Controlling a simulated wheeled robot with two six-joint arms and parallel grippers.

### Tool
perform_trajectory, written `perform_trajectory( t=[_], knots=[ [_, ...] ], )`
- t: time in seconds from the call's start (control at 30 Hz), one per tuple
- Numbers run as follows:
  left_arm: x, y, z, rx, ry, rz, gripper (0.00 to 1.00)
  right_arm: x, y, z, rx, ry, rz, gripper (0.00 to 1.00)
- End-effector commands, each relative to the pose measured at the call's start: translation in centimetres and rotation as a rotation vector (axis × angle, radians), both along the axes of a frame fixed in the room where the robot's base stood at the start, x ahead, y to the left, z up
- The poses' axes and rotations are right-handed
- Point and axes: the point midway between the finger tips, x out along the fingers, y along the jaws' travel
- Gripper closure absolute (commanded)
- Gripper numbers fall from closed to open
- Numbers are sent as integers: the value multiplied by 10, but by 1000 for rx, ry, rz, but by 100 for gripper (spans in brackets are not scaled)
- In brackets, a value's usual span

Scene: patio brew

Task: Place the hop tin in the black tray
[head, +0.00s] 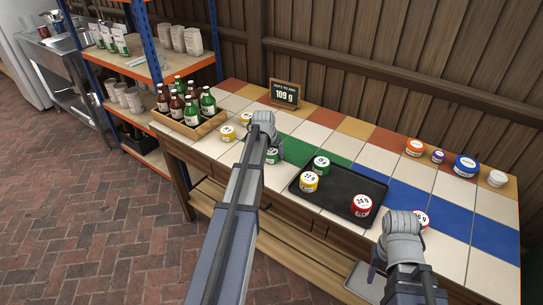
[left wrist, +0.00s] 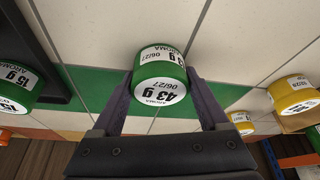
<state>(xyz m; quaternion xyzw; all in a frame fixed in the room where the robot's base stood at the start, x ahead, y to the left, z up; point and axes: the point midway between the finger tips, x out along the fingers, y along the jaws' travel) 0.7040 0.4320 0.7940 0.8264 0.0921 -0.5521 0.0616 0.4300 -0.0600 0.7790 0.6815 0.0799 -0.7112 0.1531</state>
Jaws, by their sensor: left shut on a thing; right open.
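My left gripper (head: 273,152) is shut on a green-and-white hop tin (left wrist: 161,75) marked 43 g in the left wrist view. This tin shows partly below the gripper in the head view (head: 271,157), left of the black tray. I cannot tell whether it touches the tabletop. The black tray (head: 343,179) holds a green tin (head: 320,164) at the back, a yellow tin (head: 309,182) at the left and a red tin (head: 361,205) at the front right. My right gripper (head: 378,268) is open near the table's front edge, mostly hidden by its own arm.
A red-and-white tin (head: 421,218) stands right of the tray, partly behind my right arm. Yellow tins (head: 227,133) stand at the left, near a bottle crate (head: 190,123). A sign (head: 285,93) reads 109 g. More tins (head: 465,166) stand at the back right. The tray's middle is clear.

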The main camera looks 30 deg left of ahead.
Motion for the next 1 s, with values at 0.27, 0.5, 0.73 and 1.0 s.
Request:
perform_trajectory(
  t=[0.27, 0.5, 0.73, 1.0],
  knots=[
    [0, 0, 0, 0, 0, 0, 88, 0, 0, 0, 0, 0, 0, 50],
    [0, 0, 4, 0, 0, 0, 88, 0, 0, 4, 0, 0, 0, 50],
    [0, 0, 25, 0, 0, 0, 88, 0, 0, 25, 0, 0, 0, 50],
    [0, 0, 67, 0, 0, 0, 88, 0, 0, 67, 0, 0, -1, 50]
  ],
)
